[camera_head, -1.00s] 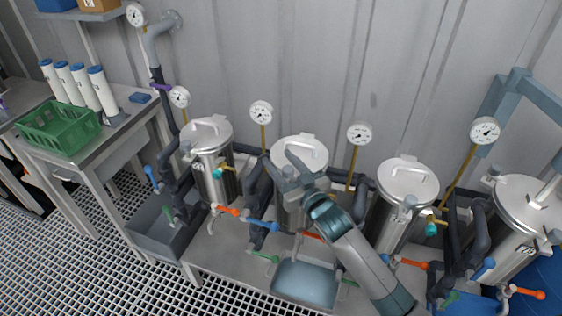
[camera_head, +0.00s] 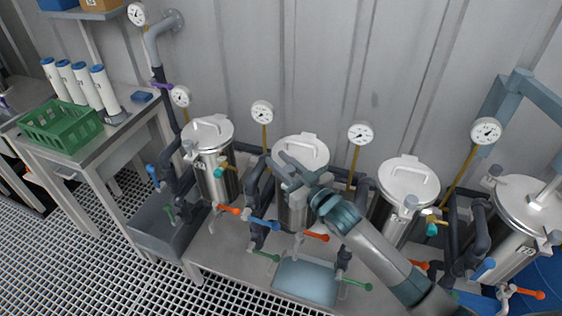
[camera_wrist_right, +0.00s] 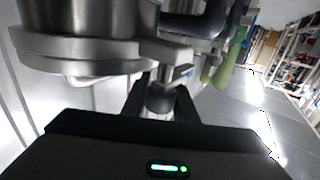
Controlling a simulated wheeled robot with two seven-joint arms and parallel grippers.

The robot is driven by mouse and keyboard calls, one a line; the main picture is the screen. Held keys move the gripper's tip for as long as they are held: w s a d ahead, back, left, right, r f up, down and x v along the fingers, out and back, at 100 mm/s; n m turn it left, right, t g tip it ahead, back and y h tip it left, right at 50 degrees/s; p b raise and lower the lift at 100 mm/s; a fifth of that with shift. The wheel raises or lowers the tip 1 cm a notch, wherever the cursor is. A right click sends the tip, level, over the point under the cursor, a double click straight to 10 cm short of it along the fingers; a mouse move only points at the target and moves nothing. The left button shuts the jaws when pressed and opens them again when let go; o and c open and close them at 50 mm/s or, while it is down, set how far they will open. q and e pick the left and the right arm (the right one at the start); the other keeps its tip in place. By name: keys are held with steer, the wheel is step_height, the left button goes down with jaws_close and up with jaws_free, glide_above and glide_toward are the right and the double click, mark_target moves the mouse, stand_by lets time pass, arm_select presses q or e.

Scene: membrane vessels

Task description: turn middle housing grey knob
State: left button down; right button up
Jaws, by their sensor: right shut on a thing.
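The middle housing (camera_head: 312,150) is a steel vessel with a round lid and a bar handle, behind my right gripper in the head view. My right gripper (camera_head: 283,169) is at the front left of its lid rim. In the right wrist view, the gripper (camera_wrist_right: 160,100) is shut on the grey knob (camera_wrist_right: 160,98), which sits between the dark fingers beside the steel rim (camera_wrist_right: 90,50). In the head view, the gripper hides the knob. How far the knob is turned cannot be told. My left gripper is not in view.
Similar steel housings stand at left (camera_head: 212,133) and right (camera_head: 410,180), with dark pipes and coloured valve handles between them. Dial gauges (camera_head: 262,112) rise behind. A blue-grey tray (camera_head: 305,282) lies below. A green crate (camera_head: 62,128) is on the left bench.

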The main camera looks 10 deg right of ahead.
steer(key=o, duration=1.1)
steer(key=shift+c, duration=0.2)
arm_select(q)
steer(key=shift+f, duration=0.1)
arm_select(e)
steer(key=shift+s, duration=0.15)
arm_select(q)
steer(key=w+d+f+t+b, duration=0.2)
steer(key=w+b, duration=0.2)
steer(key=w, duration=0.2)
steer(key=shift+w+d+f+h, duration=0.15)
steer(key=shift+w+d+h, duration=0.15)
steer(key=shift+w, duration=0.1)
arm_select(e)
steer(key=v, duration=1.7)
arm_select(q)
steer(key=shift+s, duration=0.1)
arm_select(e)
steer(key=shift+d, duration=0.1)
